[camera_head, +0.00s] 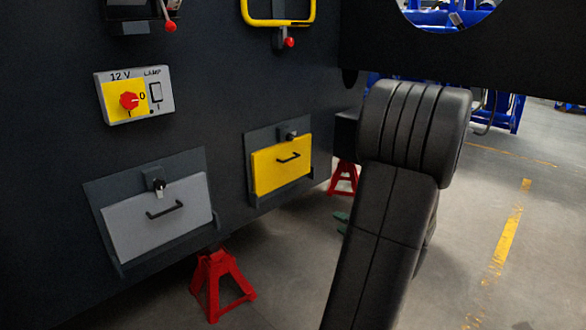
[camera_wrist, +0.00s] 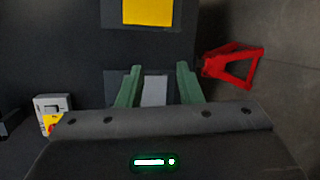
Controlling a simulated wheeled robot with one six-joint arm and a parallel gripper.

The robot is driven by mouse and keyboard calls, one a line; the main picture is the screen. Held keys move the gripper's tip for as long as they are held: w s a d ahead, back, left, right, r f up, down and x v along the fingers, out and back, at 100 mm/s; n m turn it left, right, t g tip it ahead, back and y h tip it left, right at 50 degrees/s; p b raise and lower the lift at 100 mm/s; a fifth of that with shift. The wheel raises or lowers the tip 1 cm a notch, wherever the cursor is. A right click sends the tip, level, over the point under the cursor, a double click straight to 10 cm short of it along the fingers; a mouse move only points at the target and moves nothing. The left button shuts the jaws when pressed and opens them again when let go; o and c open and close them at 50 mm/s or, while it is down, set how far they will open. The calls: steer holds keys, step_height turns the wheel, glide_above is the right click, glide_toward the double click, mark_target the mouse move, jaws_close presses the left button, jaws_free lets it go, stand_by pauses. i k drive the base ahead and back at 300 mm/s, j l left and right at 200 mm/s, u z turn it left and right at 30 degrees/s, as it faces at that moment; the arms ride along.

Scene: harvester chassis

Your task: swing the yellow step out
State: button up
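The yellow step (camera_head: 280,167) is a flat panel with a black bar handle (camera_head: 289,157), set upright in a dark frame on the chassis side. A dark latch knob (camera_head: 291,136) sits at its top edge. In the wrist view, a yellow panel (camera_wrist: 150,10) is cut off by the top edge. My gripper (camera_wrist: 158,67) has its two green fingers apart with nothing held between them. A grey panel shows between the fingers, in the background. In the head view, green finger parts (camera_head: 342,222) peek out behind my arm, right of the step and apart from it.
A grey panel (camera_head: 140,228) with handle and latch is left of the step. Above it is a 12 V lamp switch box (camera_head: 116,107) with a red knob. Red stands (camera_head: 218,280) (camera_head: 343,179) stand beneath the chassis. The floor at right is clear.

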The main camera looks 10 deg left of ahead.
mark_target(275, 166)
steer(key=i+j, duration=0.4)
steer(key=i, duration=0.15)
steer(key=i+j, duration=0.45)
steer(key=i+l+z, duration=0.05)
steer(key=i, duration=0.1)
